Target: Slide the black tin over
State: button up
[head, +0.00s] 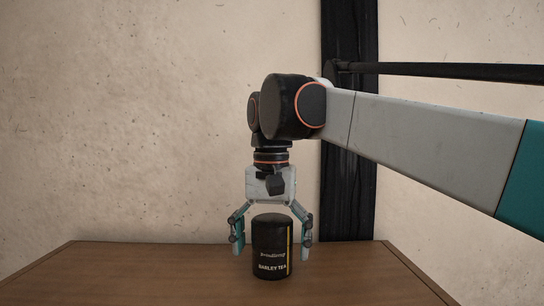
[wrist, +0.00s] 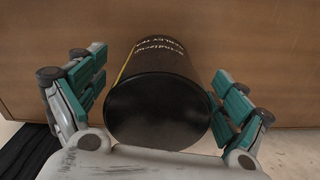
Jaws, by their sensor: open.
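The black tin (head: 270,250), labelled "Barley Tea" with a yellow stripe, stands upright on the wooden table. My gripper (head: 271,246) points down over it in the head view, with one finger on each side of the tin. In the wrist view the tin (wrist: 158,100) shows its dark round lid between the teal fingers of my gripper (wrist: 160,100). The fingers are open. A gap shows on the left side of the tin; on the right the finger is close to it, and I cannot tell whether it touches.
The wooden table (head: 120,275) is bare to the left and right of the tin. A clay wall (head: 120,120) with a dark vertical post (head: 350,190) stands behind it. A dark horizontal bar (head: 450,71) runs at upper right.

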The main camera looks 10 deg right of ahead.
aim_at(273, 220)
jog(key=r, duration=0.4)
jog(key=s+r, duration=0.1)
jog(key=r, duration=0.1)
jog(key=shift+r, duration=0.4)
jog(key=shift+w, duration=0.1)
